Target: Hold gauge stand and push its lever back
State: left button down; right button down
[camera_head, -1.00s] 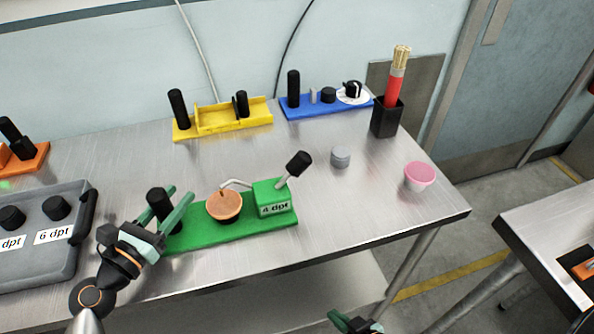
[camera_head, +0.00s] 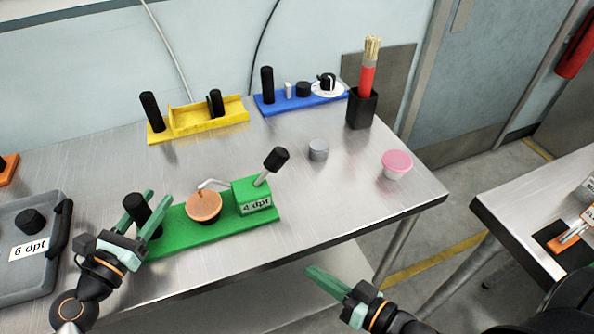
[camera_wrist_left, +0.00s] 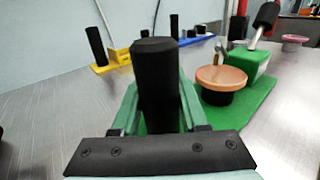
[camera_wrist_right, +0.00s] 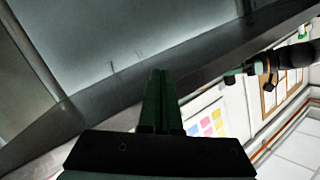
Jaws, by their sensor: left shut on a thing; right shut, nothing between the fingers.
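The green gauge stand (camera_head: 212,228) lies on the metal table. It has a black upright post at its left end, an orange-topped round gauge (camera_head: 204,206) in the middle and a green block marked "4 dpt" (camera_head: 254,197) at the right. A lever with a black knob (camera_head: 276,160) leans up and to the right from the block. My left gripper (camera_head: 143,216) is shut on the black post (camera_wrist_left: 157,85), which stands between its fingers in the left wrist view. My right gripper (camera_head: 316,277) is shut and empty in front of the table's front edge, apart from the stand.
A yellow stand (camera_head: 205,119) and a blue stand (camera_head: 300,103) are at the back. A grey cylinder (camera_head: 318,150), a pink-topped cup (camera_head: 396,164) and a black brush holder (camera_head: 361,108) stand to the right. A grey tray (camera_head: 30,270) is at the left.

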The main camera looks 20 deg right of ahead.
aim_at(269, 169)
jog(key=w+d+r+m+t, duration=0.1)
jog(key=r+m, duration=0.2)
jog(key=m, duration=0.2)
jog(key=w+d+r+m+t+y, duration=0.1)
jog(key=w+r+m+t, duration=0.1)
jog(key=r+m, duration=0.2)
jog(key=w+d+r+m+t+y, duration=0.1)
jog(key=d+r+m, duration=0.1)
jog(key=m, duration=0.5)
jog(key=shift+w+r+t, duration=0.3)
jog(key=shift+w+r, duration=0.05)
jog(key=shift+r, duration=0.3)
jog(key=m, duration=0.1)
jog(key=d+r+m, duration=0.1)
jog(key=m, duration=0.1)
jog(key=w+m+t, duration=0.1)
jog(key=shift+w+d+r, duration=0.1)
jog(key=shift+d+r, duration=0.05)
jog(key=shift+d, duration=0.1)
jog(key=x, duration=1)
